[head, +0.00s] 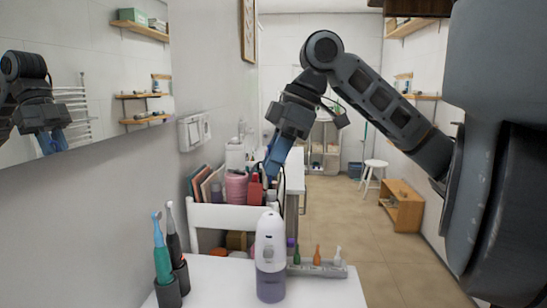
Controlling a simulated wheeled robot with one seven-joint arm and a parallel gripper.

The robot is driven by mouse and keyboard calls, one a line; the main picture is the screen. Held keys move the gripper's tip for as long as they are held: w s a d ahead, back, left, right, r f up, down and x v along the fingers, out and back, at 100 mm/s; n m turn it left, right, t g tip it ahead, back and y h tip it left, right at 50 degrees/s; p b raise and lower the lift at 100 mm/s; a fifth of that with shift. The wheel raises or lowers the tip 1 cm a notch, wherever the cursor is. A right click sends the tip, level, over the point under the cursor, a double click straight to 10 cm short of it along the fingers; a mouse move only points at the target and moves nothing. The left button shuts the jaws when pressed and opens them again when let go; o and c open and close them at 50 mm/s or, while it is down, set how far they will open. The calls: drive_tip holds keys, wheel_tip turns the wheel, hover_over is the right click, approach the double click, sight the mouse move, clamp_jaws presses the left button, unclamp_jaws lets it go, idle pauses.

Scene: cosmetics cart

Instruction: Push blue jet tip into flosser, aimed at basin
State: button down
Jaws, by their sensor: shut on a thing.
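The flosser (271,238) stands upright near the front of the white tabletop, with a white body above a purple-tinted tank. My gripper (271,176) is above and behind the flosser in the picture, pointing down, with blue fingers. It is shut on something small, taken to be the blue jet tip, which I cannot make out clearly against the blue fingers. Purple, green, orange and white tips stand in a grey rack (303,271) right of the flosser; no blue one shows there. I cannot pick out a basin.
Two electric toothbrushes (161,255) stand in dark holders (168,293) at the left. A white cart organiser (235,215) with bottles and boxes is behind the flosser. A mirror (85,70) hangs on the left wall.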

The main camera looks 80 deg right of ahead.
drive_tip(key=b, duration=0.4)
hover_over(267, 214)
drive_tip(key=s, duration=0.1)
drive_tip(key=shift+s+d+f, duration=0.1)
drive_tip(key=shift+d+f, duration=0.05)
drive_tip(key=shift+f, duration=1.3)
drive_tip(key=shift+s+d+f, duration=0.1)
drive_tip(key=shift+f, duration=1.3)
drive_tip(key=shift+f+b, duration=0.6)
drive_tip(key=shift+f, duration=0.65)
drive_tip(key=c, duration=1)
unclamp_jaws()
drive_tip(key=shift+r, duration=0.1)
drive_tip(key=v, duration=0.7)
drive_tip(key=shift+s+r+p, duration=0.15)
drive_tip(key=shift+r+p, duration=0.15)
